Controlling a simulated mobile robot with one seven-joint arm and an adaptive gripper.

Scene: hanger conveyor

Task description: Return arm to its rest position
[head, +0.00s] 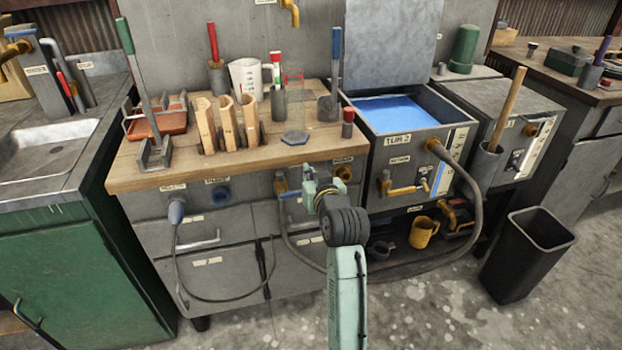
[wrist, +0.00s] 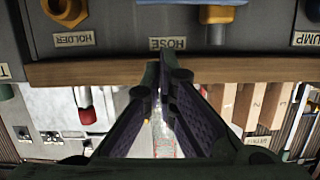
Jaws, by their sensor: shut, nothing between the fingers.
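My arm (head: 345,260) reaches up from the bottom of the head view to the front of the wooden-topped workbench (head: 225,165). Its end stands before the cabinet panel, just below the worktop's front edge, and the fingertips are hard to make out there. In the wrist view, which shows the scene upside down, my gripper (wrist: 164,62) has its two dark fingers meeting at the tips. It is shut and empty. The fingertips overlap the wooden edge (wrist: 90,73) near the HOSE label (wrist: 167,43); I cannot tell how far apart they are from it.
The bench holds wooden slats (head: 228,122), a white jug (head: 247,78) and a blue-handled tool (head: 336,65). A blue-filled tank (head: 398,112) stands right, with a hose (head: 470,190) curving down from it. A black bin (head: 527,255) stands on the floor. Open floor lies in front.

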